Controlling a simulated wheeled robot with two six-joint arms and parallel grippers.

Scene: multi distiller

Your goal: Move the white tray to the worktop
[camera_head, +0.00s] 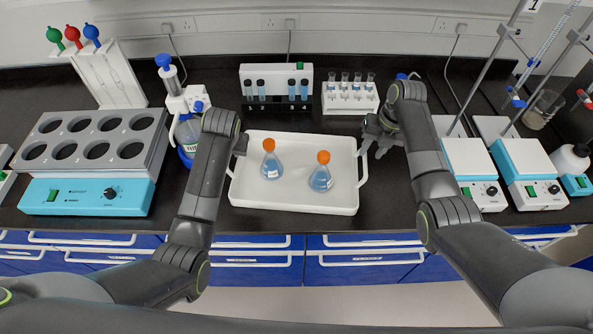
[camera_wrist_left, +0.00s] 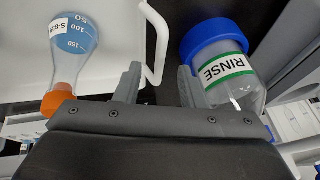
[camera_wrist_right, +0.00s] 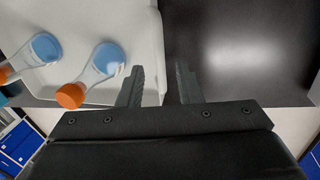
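The white tray (camera_head: 290,198) stands on the black worktop (camera_head: 400,215) in the middle of the head view. It bears two flasks with orange caps and blue liquid, one left (camera_head: 271,165) and one right (camera_head: 321,178). My left gripper (camera_wrist_left: 157,82) is open; the tray's left handle (camera_wrist_left: 160,40) shows between its fingertips in the left wrist view. In the head view my left arm partly hides that gripper. My right gripper (camera_head: 372,150) is open above the tray's right handle (camera_head: 363,168). In the right wrist view the tray's edge (camera_wrist_right: 156,50) lies between its fingers.
A blue-capped RINSE bottle (camera_wrist_left: 225,65) is close beside my left gripper. A heating block (camera_head: 95,145) stands at left, two stirrers (camera_head: 475,170) at right. Vial racks (camera_head: 277,85) (camera_head: 350,98) stand behind the tray. Worktop right of the tray is clear.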

